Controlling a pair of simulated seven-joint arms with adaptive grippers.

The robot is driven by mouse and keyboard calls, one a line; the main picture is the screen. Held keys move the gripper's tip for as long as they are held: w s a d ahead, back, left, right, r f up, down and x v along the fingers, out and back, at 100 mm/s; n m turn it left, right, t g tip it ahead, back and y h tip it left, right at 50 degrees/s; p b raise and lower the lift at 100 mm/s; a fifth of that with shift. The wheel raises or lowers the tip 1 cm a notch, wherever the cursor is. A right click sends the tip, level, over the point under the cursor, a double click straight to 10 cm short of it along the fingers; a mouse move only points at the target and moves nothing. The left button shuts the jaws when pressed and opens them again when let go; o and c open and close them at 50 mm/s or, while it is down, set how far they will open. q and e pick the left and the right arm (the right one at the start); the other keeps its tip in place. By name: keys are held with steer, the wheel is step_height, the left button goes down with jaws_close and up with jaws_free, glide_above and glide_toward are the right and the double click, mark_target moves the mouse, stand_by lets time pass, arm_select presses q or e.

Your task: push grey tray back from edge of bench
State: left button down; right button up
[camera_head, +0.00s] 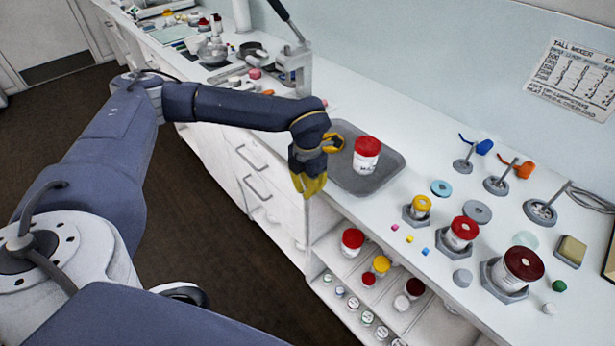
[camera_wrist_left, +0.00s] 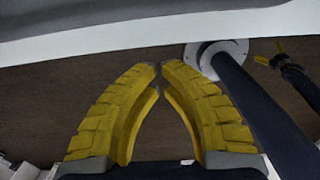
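The grey tray (camera_head: 383,183) lies at the front edge of the bench, with a red-lidded white jar (camera_head: 366,160) upright on it. My left gripper (camera_head: 312,192) points down just in front of the bench edge, beside the tray's near left side. Its wrist hides part of the tray. In the left wrist view its yellow fingers (camera_wrist_left: 159,66) come together at the tips with nothing between them. A grey band, likely the tray (camera_wrist_left: 90,20), crosses the top of that view. My right gripper (camera_wrist_left: 268,58) is small at the upper right there; its finger state is unclear.
Right of the tray stand jars in hexagonal holders (camera_head: 461,236), small coloured cubes (camera_head: 410,240) and discs. A lever press (camera_head: 296,68) stands behind left. Shelves with jars (camera_head: 352,240) open below the bench. Bare bench lies behind the tray.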

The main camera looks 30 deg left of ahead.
arm_select(q)
steer(key=shift+w+d+r, duration=0.1)
steer(key=shift+w+d, duration=0.1)
steer(key=shift+w, duration=0.45)
steer(key=shift+w+d+f, duration=0.1)
steer(key=shift+w+d, duration=0.1)
steer(key=shift+w, duration=0.45)
steer(key=shift+w+d+r, duration=0.1)
steer(key=shift+w+d, duration=0.1)
steer(key=shift+w, duration=0.45)
